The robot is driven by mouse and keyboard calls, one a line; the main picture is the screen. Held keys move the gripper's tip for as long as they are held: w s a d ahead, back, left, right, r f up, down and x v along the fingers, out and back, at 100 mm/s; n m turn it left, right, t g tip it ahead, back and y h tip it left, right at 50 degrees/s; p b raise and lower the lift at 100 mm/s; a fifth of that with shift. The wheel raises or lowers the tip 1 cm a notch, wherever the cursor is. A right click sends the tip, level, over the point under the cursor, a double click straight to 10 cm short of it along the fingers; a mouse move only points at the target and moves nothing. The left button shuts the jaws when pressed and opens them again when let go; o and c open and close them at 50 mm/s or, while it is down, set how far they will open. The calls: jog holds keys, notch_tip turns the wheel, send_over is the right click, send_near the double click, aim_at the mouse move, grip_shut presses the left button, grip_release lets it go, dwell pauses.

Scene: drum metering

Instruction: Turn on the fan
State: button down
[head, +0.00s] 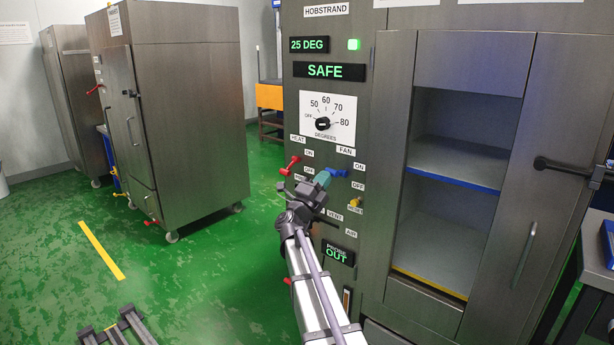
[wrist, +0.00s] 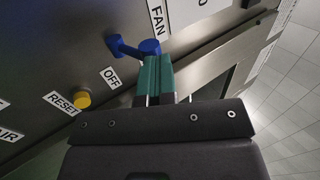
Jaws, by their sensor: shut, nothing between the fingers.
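The hot cabinet (head: 388,120) has a FAN label (head: 346,151) with ON above and OFF below. The blue fan lever (head: 340,173) sits between those two words and looks roughly sideways; I cannot tell its exact setting. My gripper (head: 324,177) is shut and empty, its teal fingertips at the lever. In the wrist view the shut fingertips (wrist: 152,62) lie right against the round end of the blue lever (wrist: 149,47), or just in front of it; contact is unclear. The OFF label (wrist: 110,77) is beside them.
A red heat lever (head: 290,164) is left of my gripper and a yellow reset button (head: 355,203) is below right. The dial (head: 323,124) is above. Displays read 25 DEG, SAFE and PROBE OUT. A second cabinet (head: 190,110) stands left, with open green floor between.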

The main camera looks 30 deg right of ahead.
jog(key=shift+s+f, duration=0.1)
jog(key=shift+f, duration=0.05)
jog(key=b+v, duration=0.6)
jog(key=v, duration=0.7)
jog(key=shift+a, duration=0.55)
jog(key=shift+s, duration=0.15)
